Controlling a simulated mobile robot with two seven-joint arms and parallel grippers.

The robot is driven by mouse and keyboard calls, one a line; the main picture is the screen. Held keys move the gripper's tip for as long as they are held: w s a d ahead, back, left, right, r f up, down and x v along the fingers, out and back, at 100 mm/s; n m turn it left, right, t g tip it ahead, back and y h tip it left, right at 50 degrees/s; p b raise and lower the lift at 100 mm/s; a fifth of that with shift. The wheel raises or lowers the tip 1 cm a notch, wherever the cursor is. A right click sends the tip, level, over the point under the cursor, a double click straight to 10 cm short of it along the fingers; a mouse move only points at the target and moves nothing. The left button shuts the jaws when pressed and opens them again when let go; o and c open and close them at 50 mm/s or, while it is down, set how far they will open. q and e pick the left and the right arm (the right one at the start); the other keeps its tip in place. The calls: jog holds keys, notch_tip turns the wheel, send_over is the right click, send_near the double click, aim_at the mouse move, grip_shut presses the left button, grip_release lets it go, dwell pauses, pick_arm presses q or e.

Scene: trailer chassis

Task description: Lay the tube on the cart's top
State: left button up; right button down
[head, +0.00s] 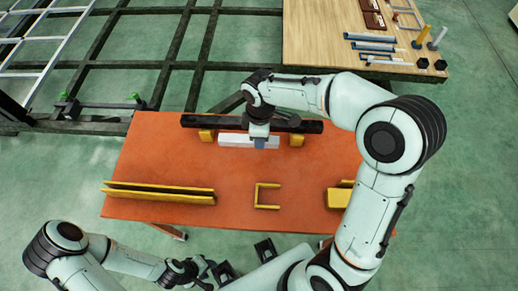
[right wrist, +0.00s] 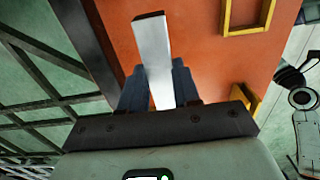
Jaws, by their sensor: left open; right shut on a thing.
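The tube, a pale square-section bar (head: 236,140), is in my right gripper (head: 260,143), over the far middle of the orange cart top (head: 240,175). In the right wrist view the tube (right wrist: 152,50) sticks out from between the blue fingertips (right wrist: 159,88), which are shut on it. The head view does not show clearly whether the tube touches the top. My left gripper (head: 244,260) is open and empty, low in the head view, in front of the cart's near edge.
A black beam (head: 312,127) lies along the cart's far edge, with yellow blocks (head: 207,135) beside it. A long yellow channel (head: 160,193), a yellow U-shaped bracket (head: 267,206) and a yellow block (head: 338,198) are on the top. A wooden table (head: 320,35) and dark chassis frame (head: 205,45) stand behind.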

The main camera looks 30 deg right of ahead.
notch_tip(320, 180, down, 8)
jog(key=shift+w+r+b, duration=0.1)
jog(key=shift+b, duration=0.25)
jog(key=c, duration=0.8)
grip_release()
notch_tip(320, 180, up, 12)
jog(key=shift+p, duration=0.75)
